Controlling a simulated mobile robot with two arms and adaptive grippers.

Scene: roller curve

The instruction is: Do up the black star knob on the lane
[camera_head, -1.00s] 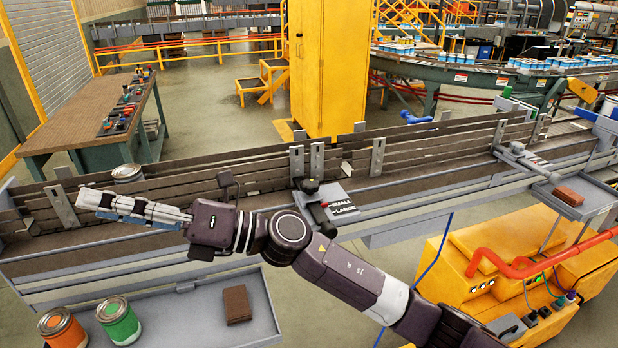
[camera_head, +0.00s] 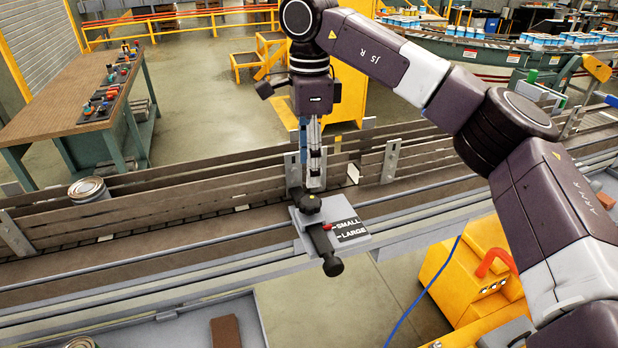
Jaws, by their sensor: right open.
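The black star knob (camera_head: 310,203) sits on a grey plate (camera_head: 361,243) at the lane's near edge, beside a label reading SMALL and LARGE. A red pointer is near the SMALL line. A black handle (camera_head: 332,265) sticks out below the knob toward me. My right gripper (camera_head: 315,184) points down just above and behind the knob in the picture, its fingers apart and empty. I cannot tell whether it touches the knob. My left gripper is not in view.
The conveyor lane (camera_head: 190,222) runs across the view with brown guide rails behind it. A can (camera_head: 88,190) stands on the lane at left. A grey tray (camera_head: 180,328) with a brown block (camera_head: 226,331) lies in front. A yellow machine (camera_head: 455,290) stands at lower right.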

